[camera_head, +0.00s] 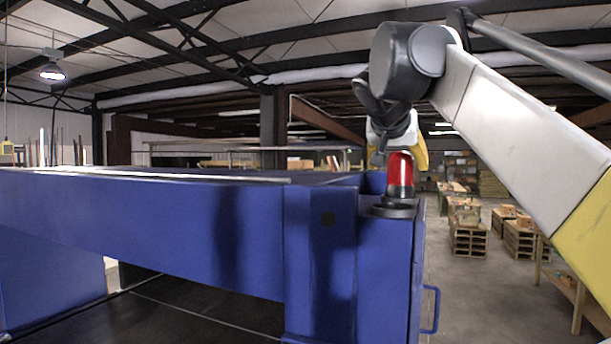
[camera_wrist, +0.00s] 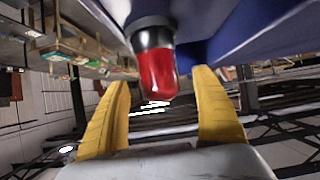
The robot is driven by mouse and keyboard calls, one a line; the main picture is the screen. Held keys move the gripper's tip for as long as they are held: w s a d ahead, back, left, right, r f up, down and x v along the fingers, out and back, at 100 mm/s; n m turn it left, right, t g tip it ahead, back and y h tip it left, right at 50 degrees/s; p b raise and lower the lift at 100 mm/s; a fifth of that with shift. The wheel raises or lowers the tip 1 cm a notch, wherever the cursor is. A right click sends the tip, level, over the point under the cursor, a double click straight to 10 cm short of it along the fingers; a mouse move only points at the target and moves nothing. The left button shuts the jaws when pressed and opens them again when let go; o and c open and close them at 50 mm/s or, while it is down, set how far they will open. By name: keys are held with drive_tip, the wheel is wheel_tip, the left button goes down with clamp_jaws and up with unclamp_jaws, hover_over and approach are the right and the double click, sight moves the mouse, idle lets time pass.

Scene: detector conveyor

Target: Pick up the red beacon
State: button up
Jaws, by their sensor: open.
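The red beacon (camera_head: 400,174) has a red dome on a dark base. It stands upright on a dark round mount (camera_head: 396,208) at the right end of the blue detector conveyor (camera_head: 322,250). In the wrist view the beacon (camera_wrist: 158,75) hangs into the picture from the top, ahead of and between the two yellow fingers. My gripper (camera_wrist: 163,92) is open, with nothing touching its fingers that I can see. In the head view my gripper (camera_head: 392,150) is just above and behind the beacon, partly hidden by it.
The blue conveyor housing fills the left and centre, with a dark belt (camera_head: 190,318) below. A handle (camera_head: 431,310) sticks out at its right side. Pallets with boxes (camera_head: 467,238) and a wooden table (camera_head: 565,290) stand on the right. Open floor lies between.

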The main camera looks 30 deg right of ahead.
sight(400, 169)
drive_tip(key=x, duration=0.4)
drive_tip(key=shift+d+p, duration=0.2)
drive_tip(key=shift+p, duration=0.2)
drive_tip(key=shift+s+a, duration=0.1)
drive_tip(key=shift+a, duration=0.05)
drive_tip(key=c, duration=1.4)
drive_tip(key=shift+c, duration=0.2)
